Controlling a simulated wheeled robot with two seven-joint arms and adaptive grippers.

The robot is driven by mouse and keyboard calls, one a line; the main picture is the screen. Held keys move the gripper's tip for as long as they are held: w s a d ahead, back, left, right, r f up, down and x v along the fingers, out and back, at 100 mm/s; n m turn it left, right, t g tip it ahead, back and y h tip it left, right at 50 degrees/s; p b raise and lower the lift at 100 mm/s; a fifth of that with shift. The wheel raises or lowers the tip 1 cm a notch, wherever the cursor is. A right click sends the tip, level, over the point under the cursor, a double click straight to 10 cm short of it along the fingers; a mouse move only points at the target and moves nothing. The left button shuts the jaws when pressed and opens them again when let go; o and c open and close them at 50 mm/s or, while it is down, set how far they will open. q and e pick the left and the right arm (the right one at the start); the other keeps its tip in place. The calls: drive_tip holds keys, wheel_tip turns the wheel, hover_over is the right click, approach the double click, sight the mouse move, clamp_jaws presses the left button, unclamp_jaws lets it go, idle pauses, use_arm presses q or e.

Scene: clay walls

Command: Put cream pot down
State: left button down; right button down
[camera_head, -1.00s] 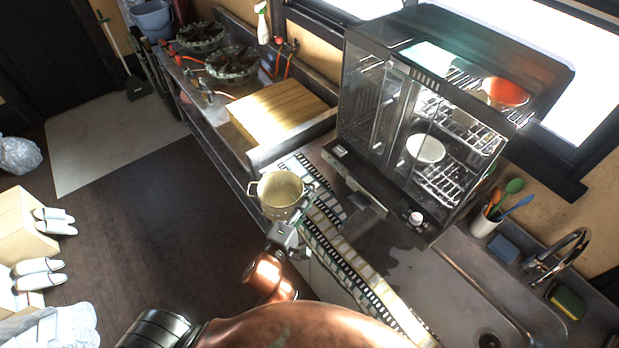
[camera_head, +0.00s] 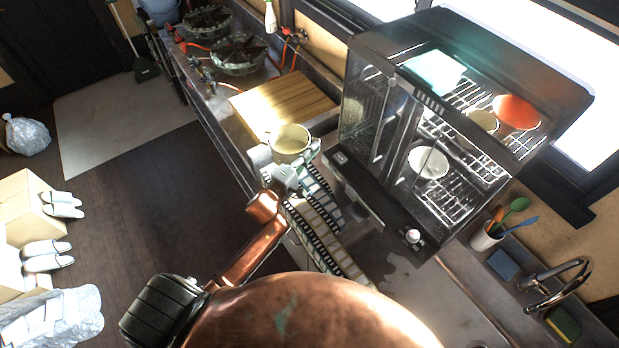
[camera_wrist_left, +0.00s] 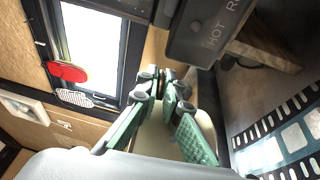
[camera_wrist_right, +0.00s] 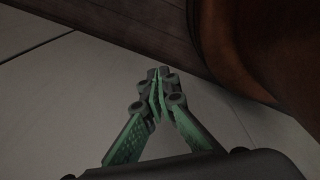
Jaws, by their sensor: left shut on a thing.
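The cream pot (camera_head: 291,140) is upright in the head view, at the near right corner of the wooden board (camera_head: 282,104). My left gripper (camera_head: 285,172) is shut on the pot's near side. In the left wrist view, the green-padded fingers (camera_wrist_left: 165,95) close around a cream part of the pot (camera_wrist_left: 165,138). I cannot tell whether the pot's base touches anything. My right gripper shows only in the right wrist view (camera_wrist_right: 157,85). Its fingertips are together and empty, over the floor.
A film-strip patterned runner (camera_head: 322,232) lies on the counter beside the pot. A glass display warmer (camera_head: 400,130) with bowls stands to the right. Burners (camera_head: 238,55) lie beyond the board. A tap (camera_head: 555,280) and a utensil cup (camera_head: 486,236) are at the right.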

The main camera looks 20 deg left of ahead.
use_arm(q)
drive_tip(key=shift+w+f+b, duration=0.1)
drive_tip(key=shift+f+b, duration=1.25)
drive_tip(key=shift+f, duration=5.5)
drive_tip(key=shift+r, duration=0.1)
drive_tip(key=c, duration=2.5)
unclamp_jaws()
drive_tip(key=shift+f, duration=0.3)
drive_tip(key=o, duration=0.4)
drive_tip(key=shift+r, duration=0.1)
drive_tip(key=v, duration=1.2)
drive_tip(key=shift+p, duration=0.3)
